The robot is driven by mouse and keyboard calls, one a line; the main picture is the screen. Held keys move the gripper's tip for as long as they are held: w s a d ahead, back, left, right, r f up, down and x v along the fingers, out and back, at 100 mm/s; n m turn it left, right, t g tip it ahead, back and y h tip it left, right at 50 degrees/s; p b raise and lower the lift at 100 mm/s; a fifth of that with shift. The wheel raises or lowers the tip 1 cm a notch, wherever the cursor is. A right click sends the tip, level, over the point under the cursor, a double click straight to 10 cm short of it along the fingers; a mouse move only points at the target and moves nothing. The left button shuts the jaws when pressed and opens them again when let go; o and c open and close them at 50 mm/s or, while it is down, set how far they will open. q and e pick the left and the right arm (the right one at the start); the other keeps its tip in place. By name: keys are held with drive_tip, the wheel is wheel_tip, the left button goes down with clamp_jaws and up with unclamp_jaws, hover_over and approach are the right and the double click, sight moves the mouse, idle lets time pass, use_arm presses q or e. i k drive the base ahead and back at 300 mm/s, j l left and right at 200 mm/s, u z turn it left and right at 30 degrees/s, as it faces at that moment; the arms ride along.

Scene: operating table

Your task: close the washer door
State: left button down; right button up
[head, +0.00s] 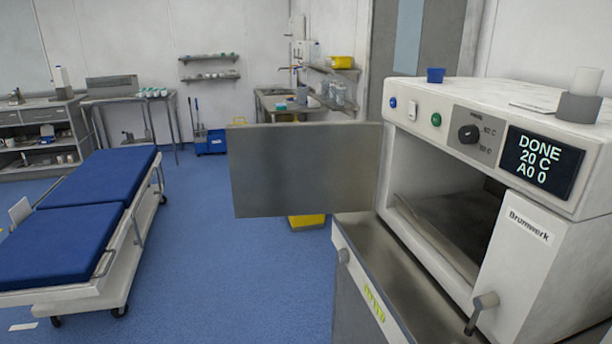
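The washer (445,112) stands at the right, a white cabinet with a dark chamber opening (455,220) in its front. Its door (305,170), a flat grey panel, stands wide open. It sticks out to the left from the left side of the opening. A grey lever handle (483,303) sits on the white front panel (525,255) to the right of the opening. The display (541,160) reads "DONE 20 C A0 0". Neither of my grippers is in view.
A blue-padded gurney (75,220) stands at the left. Blue floor (215,275) is clear between it and the washer. A yellow object (307,221) is partly hidden behind the door. Shelves and a bench (270,105) are at the back.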

sight(282, 170)
drive_tip(key=z, duration=0.4)
drive_tip(key=k+z, duration=0.15)
drive_tip(key=z, duration=0.25)
drive_tip(key=l+z, duration=0.1)
drive_tip(key=z, duration=0.25)
drive_tip(key=k+z, duration=0.1)
drive_tip(key=z, duration=0.3)
drive_tip(key=j+z, duration=0.45)
drive_tip(key=j, duration=0.15)
drive_tip(key=j+z, duration=0.45)
drive_tip(key=j, duration=0.15)
drive_tip(key=k+j+z, duration=0.1)
drive_tip(key=j+z, duration=0.35)
drive_tip(key=j, duration=0.15)
